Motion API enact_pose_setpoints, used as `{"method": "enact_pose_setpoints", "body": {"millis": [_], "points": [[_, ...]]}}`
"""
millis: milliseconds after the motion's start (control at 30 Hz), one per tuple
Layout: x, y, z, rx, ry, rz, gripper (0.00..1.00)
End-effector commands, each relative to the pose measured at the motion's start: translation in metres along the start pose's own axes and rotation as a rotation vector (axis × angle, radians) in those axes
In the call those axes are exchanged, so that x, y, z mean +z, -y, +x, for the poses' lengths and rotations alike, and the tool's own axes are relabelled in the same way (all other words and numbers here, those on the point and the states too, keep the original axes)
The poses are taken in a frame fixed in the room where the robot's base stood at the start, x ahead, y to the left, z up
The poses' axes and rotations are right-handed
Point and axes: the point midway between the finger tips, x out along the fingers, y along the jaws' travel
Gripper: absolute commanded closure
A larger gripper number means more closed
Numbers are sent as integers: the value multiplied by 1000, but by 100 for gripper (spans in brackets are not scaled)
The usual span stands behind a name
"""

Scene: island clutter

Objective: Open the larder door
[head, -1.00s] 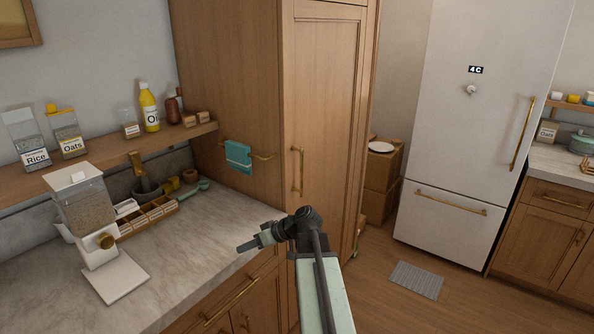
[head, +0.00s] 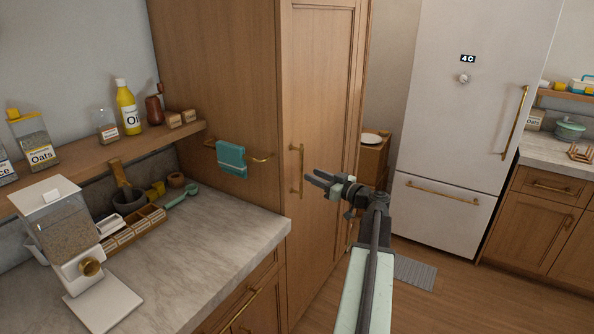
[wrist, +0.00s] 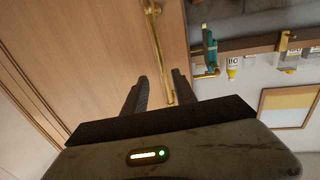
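The larder door (head: 323,130) is the tall wooden panel door in the middle of the head view, and it looks shut. Its vertical brass handle (head: 297,171) is on the door's left side. My gripper (head: 309,179) is just right of the handle in the head view, fingers pointing left toward it. In the wrist view the two dark fingers (wrist: 158,92) are apart, and the lower end of the brass handle (wrist: 161,50) shows ahead and between them. Nothing is held. I cannot tell whether a finger touches the handle.
A brass rail (head: 257,157) with a teal towel (head: 231,158) sticks out from the cabinet side, left of the door. The marble counter (head: 215,235) with a grain dispenser (head: 62,220) is at left.

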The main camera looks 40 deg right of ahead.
Motion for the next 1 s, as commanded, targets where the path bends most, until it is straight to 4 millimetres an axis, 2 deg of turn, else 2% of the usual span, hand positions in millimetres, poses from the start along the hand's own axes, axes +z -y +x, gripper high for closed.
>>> {"method": "enact_pose_setpoints", "body": {"millis": [100, 300, 433, 633, 667, 767, 1000], "points": [[0, 4, 30, -11, 1, 1, 67], [0, 8, 62, -16, 1, 1, 67], [0, 10, 70, -19, 1, 1, 67], [0, 12, 71, -20, 2, 1, 67], [0, 12, 71, -20, 2, 1, 72], [0, 12, 71, -21, 2, 1, 100], [0, 12, 71, -21, 2, 1, 100]]}}
